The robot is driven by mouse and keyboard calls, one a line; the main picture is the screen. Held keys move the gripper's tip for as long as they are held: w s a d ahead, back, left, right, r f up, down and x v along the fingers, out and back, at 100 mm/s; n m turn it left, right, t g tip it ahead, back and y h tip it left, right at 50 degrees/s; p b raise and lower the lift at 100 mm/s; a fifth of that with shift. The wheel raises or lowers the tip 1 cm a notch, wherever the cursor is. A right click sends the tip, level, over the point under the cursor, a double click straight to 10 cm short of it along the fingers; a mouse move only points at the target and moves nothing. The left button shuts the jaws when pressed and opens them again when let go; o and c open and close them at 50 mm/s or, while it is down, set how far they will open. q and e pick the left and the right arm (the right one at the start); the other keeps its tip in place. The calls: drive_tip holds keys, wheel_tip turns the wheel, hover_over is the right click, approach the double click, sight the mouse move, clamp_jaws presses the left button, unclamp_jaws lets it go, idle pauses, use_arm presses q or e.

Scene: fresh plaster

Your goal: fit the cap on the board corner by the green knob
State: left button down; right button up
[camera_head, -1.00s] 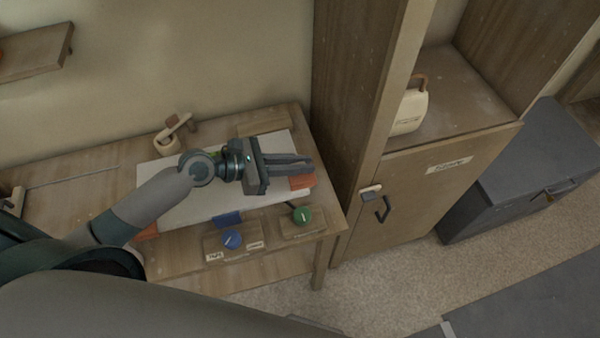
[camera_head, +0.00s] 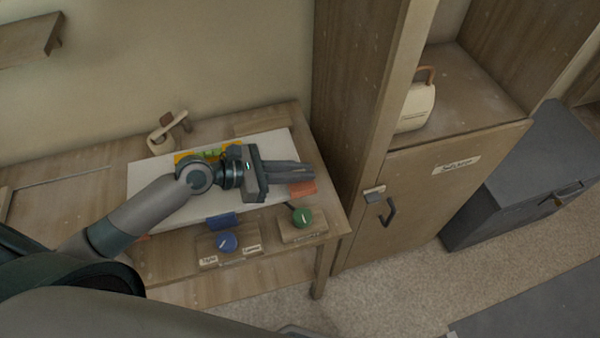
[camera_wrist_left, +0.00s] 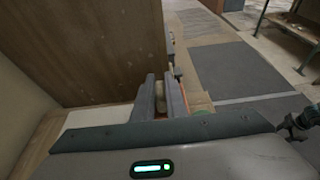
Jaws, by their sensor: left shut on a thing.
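The white board (camera_head: 160,185) lies on the wooden table, with an orange patch (camera_head: 302,189) at its near right corner. The green knob (camera_head: 301,217) is on a small wooden block just in front of that corner. My left gripper (camera_head: 309,172) is over this corner, fingers pointing right. In the left wrist view its fingers (camera_wrist_left: 166,82) are shut on a small pale tan piece (camera_wrist_left: 160,95), which I take to be the cap. The head view hides this piece, and I cannot tell whether it touches the board. My right gripper is not in view.
A blue knob (camera_head: 227,242) on a labelled block and a blue piece (camera_head: 222,221) are at the board's front edge. A tan object (camera_head: 160,140) stands behind the board. A tall wooden cabinet (camera_head: 345,130) rises close by the table's right end.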

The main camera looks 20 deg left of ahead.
use_arm(q)
drive_tip(key=shift+f, duration=0.6)
drive_tip(key=c, duration=1.8)
unclamp_jaws()
drive_tip(key=shift+o, duration=0.2)
drive_tip(key=shift+r, duration=0.5)
drive_tip(key=b+v, duration=0.3)
drive_tip(key=v, duration=0.7)
drive_tip(key=shift+s+a, duration=0.2)
drive_tip(key=shift+s+a+r+b, duration=0.3)
drive_tip(key=shift+a+b, duration=0.1)
drive_tip(key=shift+s+a+r, duration=0.1)
drive_tip(key=shift+a+r, duration=0.05)
